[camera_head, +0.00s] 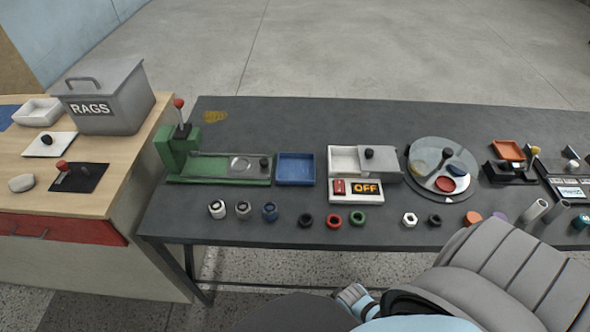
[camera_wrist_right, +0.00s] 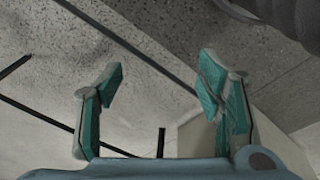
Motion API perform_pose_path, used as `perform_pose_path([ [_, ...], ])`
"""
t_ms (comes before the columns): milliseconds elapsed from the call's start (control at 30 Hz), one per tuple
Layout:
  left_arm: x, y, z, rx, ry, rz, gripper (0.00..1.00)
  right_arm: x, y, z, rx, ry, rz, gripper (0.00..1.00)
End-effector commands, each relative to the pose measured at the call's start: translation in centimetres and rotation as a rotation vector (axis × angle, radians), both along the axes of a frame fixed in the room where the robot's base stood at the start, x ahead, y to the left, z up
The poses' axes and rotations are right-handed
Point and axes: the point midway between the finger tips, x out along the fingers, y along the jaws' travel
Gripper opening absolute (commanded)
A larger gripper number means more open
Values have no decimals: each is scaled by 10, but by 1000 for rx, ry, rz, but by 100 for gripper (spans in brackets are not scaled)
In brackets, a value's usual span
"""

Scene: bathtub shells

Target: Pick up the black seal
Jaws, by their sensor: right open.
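A black ring, which looks like the black seal (camera_head: 305,220), lies flat near the front edge of the dark workbench (camera_head: 300,118) in the head view. It is the left one in a row with a red ring (camera_head: 333,220) and a green ring (camera_head: 358,218). My right gripper (camera_wrist_right: 160,100) shows in the right wrist view with its teal-padded fingers spread apart and nothing between them. Speckled floor lies behind it, and no seal shows in that view. My left gripper is not in view.
Left of the rings stand several small cylindrical fittings (camera_head: 243,210). Right of them are a white nut (camera_head: 409,219) and a dark nut (camera_head: 434,220). Behind sit an OFF switch box (camera_head: 347,197), a blue tray (camera_head: 296,155) and a green press (camera_head: 180,158). My grey arm covers the front right.

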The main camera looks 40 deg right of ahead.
Motion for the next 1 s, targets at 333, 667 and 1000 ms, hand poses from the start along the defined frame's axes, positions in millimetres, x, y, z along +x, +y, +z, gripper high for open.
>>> perform_pose_path([
  [333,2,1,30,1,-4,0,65,130,4,216,12,-36,49,61],
  [667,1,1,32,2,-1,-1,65,223,-35,313,70,106,-13,61],
  [1000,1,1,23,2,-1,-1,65,233,-40,274,91,138,-26,61],
])
